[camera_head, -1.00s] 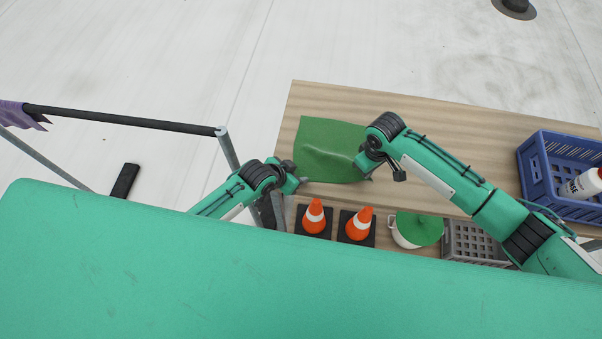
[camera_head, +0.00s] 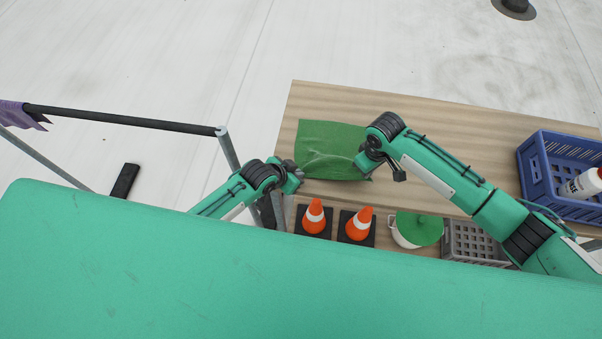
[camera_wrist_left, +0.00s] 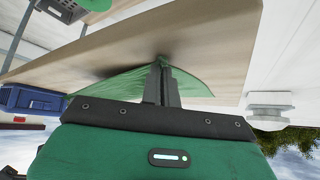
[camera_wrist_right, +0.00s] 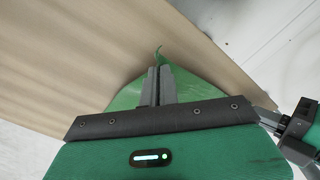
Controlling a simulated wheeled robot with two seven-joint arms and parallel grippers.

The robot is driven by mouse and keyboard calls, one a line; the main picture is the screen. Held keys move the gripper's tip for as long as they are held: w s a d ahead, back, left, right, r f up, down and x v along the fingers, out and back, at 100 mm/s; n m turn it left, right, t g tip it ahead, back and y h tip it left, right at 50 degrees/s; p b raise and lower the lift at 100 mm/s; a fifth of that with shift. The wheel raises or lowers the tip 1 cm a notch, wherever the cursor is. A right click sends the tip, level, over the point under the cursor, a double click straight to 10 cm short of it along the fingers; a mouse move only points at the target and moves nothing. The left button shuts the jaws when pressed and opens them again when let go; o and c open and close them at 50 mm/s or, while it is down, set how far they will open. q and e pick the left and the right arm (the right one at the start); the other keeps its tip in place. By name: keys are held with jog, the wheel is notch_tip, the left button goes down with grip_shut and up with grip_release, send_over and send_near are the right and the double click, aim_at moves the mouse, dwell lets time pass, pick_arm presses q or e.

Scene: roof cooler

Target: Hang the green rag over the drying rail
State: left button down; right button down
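The green rag (camera_head: 328,142) lies on the left part of the wooden table, creased, its near side raised between my two grippers. My left gripper (camera_head: 298,172) is at its near left corner. In the left wrist view the fingers (camera_wrist_left: 161,80) are closed together with green cloth (camera_wrist_left: 115,86) pinched at the tips. My right gripper (camera_head: 366,174) is at its near right side. In the right wrist view its fingers (camera_wrist_right: 158,80) are closed with a bit of cloth (camera_wrist_right: 125,98) poking out past the tips. The drying rail (camera_head: 120,119) is a dark bar at the left.
A purple cloth (camera_head: 18,114) hangs on the rail's far left end. Two orange cones (camera_head: 314,217), a white pot with a green lid (camera_head: 418,228) and a grey crate (camera_head: 476,243) stand along the near side. A blue crate (camera_head: 533,175) holding a white bottle (camera_head: 583,184) is at the right.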

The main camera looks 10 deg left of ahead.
pick_arm(q)
jog(key=shift+s+f, duration=0.1)
jog(key=shift+r, duration=2.55)
